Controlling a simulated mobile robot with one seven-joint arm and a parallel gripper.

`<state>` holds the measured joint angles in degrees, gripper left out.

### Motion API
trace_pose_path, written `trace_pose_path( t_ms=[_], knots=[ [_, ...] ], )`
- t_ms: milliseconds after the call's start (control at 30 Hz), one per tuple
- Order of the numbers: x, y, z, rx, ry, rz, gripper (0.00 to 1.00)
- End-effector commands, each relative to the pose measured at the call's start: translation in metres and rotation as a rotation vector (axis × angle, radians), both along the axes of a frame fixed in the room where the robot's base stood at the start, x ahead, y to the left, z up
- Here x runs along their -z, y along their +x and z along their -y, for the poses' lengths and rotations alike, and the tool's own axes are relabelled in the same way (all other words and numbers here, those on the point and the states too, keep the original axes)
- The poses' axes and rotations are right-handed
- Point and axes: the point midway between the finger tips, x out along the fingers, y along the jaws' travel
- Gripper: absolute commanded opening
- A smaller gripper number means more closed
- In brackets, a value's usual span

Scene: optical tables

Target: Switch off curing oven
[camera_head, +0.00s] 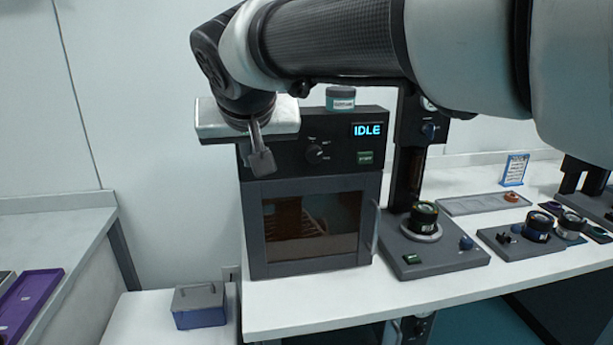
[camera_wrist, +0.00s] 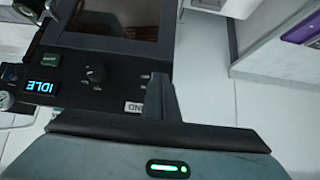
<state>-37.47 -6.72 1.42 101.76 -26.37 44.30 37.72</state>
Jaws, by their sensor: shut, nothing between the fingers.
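The curing oven (camera_head: 258,230) is a dark box with a windowed door on the white table. Its display (camera_head: 367,130) reads IDLE in blue. A black knob (camera_head: 314,154) and a green button (camera_head: 365,158) sit on its front panel. In the wrist view the panel appears turned over, with the display (camera_wrist: 42,87), knob (camera_wrist: 96,74) and green button (camera_wrist: 50,60). My gripper (camera_head: 262,162) is shut and empty at the panel's left end, left of the knob. Its fingers (camera_wrist: 157,96) hide part of the panel and a white label (camera_wrist: 134,107). Contact cannot be told.
A small jar (camera_head: 340,98) stands on top of the oven. Right of it are a press-like stand (camera_head: 432,258) and a grey tray (camera_head: 470,205). A blue-grey box (camera_head: 200,305) sits lower left; a purple tray (camera_head: 30,300) lies on the left bench.

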Motion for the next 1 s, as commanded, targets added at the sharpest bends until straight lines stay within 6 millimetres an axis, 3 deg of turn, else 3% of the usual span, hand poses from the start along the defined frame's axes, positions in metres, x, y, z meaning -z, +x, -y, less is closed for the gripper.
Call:
trace_pose_path(
  t_ms=[33,133,1000],
  knots=[
    [0.009,0.000,0.000,0.001,0.001,0.000,0.00],
    [0.013,-0.002,0.001,0.001,-0.001,-0.003,0.00],
    [0.000,0.011,-0.003,-0.001,-0.001,-0.005,0.00]
  ],
)
